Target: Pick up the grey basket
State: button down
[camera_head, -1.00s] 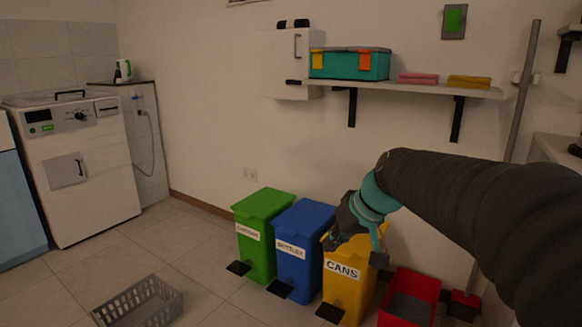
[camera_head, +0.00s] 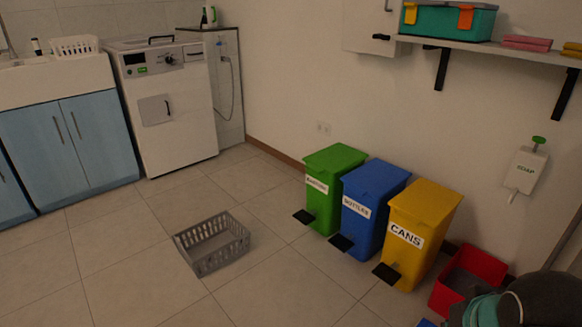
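The grey basket (camera_head: 215,262) stands upright on the tiled floor, left of the bins. It is a low, slotted, rectangular basket and looks empty. My arm shows only as a dark and teal part at the bottom right corner, far from the basket. The fingertips of my gripper cannot be made out there.
Green (camera_head: 336,190), blue (camera_head: 371,210) and yellow (camera_head: 421,232) pedal bins stand along the wall. A red bin (camera_head: 470,278) is beside them. A washing machine (camera_head: 165,105) and blue cabinet (camera_head: 70,150) stand at the back left. The floor around the basket is clear.

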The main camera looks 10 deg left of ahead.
aim_at(213, 243)
jog(key=u, duration=1.9)
jog(key=i, duration=0.6)
jog(key=u, duration=0.8)
jog(key=i, duration=1.55)
jog(key=z, duration=1.1)
jog(key=i, duration=0.3)
jog(key=z, duration=0.4)
